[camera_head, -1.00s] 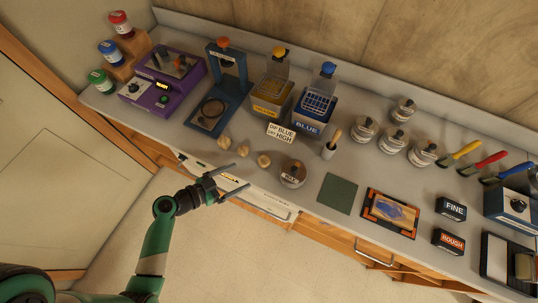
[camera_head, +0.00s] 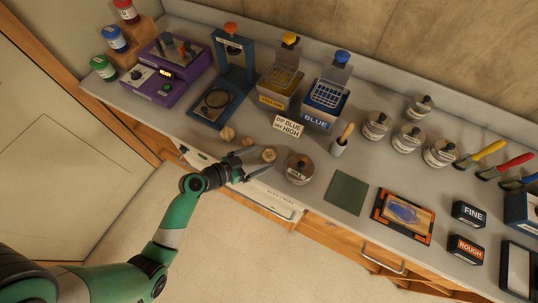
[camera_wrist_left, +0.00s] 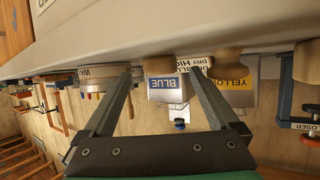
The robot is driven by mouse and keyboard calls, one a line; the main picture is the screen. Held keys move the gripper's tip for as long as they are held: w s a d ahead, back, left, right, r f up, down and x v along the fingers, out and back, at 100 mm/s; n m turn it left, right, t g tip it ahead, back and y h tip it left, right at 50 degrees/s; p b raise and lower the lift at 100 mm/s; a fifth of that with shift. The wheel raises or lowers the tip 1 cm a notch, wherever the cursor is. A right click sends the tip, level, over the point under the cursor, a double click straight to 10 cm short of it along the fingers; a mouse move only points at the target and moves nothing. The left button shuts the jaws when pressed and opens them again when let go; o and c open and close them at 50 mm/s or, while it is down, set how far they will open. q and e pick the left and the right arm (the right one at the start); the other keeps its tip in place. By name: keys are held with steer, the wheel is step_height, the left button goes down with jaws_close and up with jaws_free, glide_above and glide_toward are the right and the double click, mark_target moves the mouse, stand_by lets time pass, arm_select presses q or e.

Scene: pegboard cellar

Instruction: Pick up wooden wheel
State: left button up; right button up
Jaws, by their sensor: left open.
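Three small tan wooden pieces stand along the counter's front edge: a left one (camera_head: 227,133), a middle one (camera_head: 247,142) and a right one (camera_head: 269,154). They are too small to tell which is the wooden wheel. My left gripper (camera_head: 259,161) is open and empty at the counter's front edge, close to the right piece. In the left wrist view, a wooden piece (camera_wrist_left: 158,65) shows between my open fingertips (camera_wrist_left: 160,76), apparently beyond them. Another wooden piece (camera_wrist_left: 226,64) is right of the fingers. My right gripper is not in view.
A lidded round jar (camera_head: 299,169) stands just right of the gripper. Behind are the blue-framed stand (camera_head: 233,75), the yellow bin (camera_head: 277,92), the blue bin (camera_head: 324,105) and a small sign (camera_head: 289,127). A green mat (camera_head: 346,193) lies farther right.

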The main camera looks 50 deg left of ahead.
mark_target(269, 155)
arm_select(q)
steer(key=x, duration=0.3)
steer(key=shift+r, duration=0.1)
steer(key=c, duration=1.4)
steer(key=shift+r, duration=0.1)
